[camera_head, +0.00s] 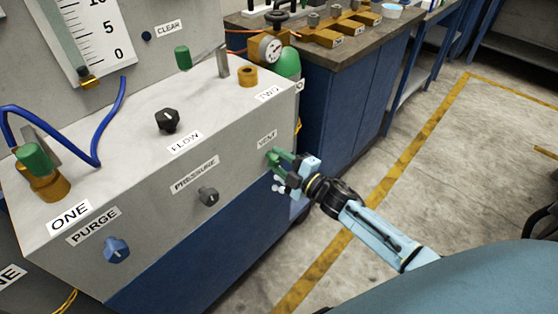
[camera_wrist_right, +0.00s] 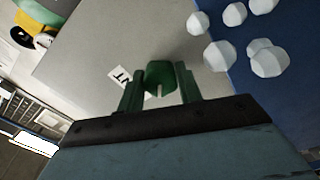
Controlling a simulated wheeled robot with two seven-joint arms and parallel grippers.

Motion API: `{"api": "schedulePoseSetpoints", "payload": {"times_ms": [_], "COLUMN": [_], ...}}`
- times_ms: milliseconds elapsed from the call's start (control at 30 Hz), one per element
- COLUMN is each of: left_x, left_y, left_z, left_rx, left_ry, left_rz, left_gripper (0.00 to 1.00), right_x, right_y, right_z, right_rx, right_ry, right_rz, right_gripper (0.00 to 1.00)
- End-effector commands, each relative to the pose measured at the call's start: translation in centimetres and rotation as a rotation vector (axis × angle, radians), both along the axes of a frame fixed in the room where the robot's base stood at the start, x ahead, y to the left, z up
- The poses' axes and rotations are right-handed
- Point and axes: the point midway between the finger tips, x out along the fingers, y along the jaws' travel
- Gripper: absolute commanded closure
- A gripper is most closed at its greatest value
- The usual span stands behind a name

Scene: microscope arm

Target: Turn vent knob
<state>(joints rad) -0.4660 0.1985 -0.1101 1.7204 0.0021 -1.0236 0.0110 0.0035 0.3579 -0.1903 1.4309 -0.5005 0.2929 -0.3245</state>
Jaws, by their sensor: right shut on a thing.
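The vent knob (camera_wrist_right: 160,76) is green and sits between the two green fingers of my right gripper (camera_wrist_right: 160,92) in the right wrist view. The fingers are shut on it from both sides. In the head view my right gripper (camera_head: 277,160) reaches the front panel just below the VENT label (camera_head: 267,138), and its fingers mostly hide the knob. In the wrist view part of the label (camera_wrist_right: 119,77) shows left of the knob. My left gripper is not in view.
The grey panel also bears a blue PURGE knob (camera_head: 116,250), a dark PRESSURE knob (camera_head: 208,196) and a black FLOW knob (camera_head: 167,120) on top. Several white faceted lumps (camera_wrist_right: 220,55) show near the gripper.

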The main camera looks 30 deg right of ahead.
Motion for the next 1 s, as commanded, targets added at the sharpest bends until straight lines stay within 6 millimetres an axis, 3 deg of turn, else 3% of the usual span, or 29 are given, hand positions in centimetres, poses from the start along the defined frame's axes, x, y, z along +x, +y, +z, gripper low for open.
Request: {"api": "schedulePoseSetpoints", "payload": {"times_ms": [500,1000], "left_x": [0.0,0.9], "left_y": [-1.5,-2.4], "left_z": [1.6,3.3], "left_rx": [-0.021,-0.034], "left_ry": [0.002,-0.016], "left_rz": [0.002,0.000], "left_gripper": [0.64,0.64], "right_x": [0.0,0.0], "right_y": [0.0,0.0], "right_z": [-0.1,-0.1], "right_rx": [-0.417,-0.582], "right_ry": [-0.151,-0.210], "right_rz": [0.000,0.000], "right_gripper": [0.88,0.88]}}
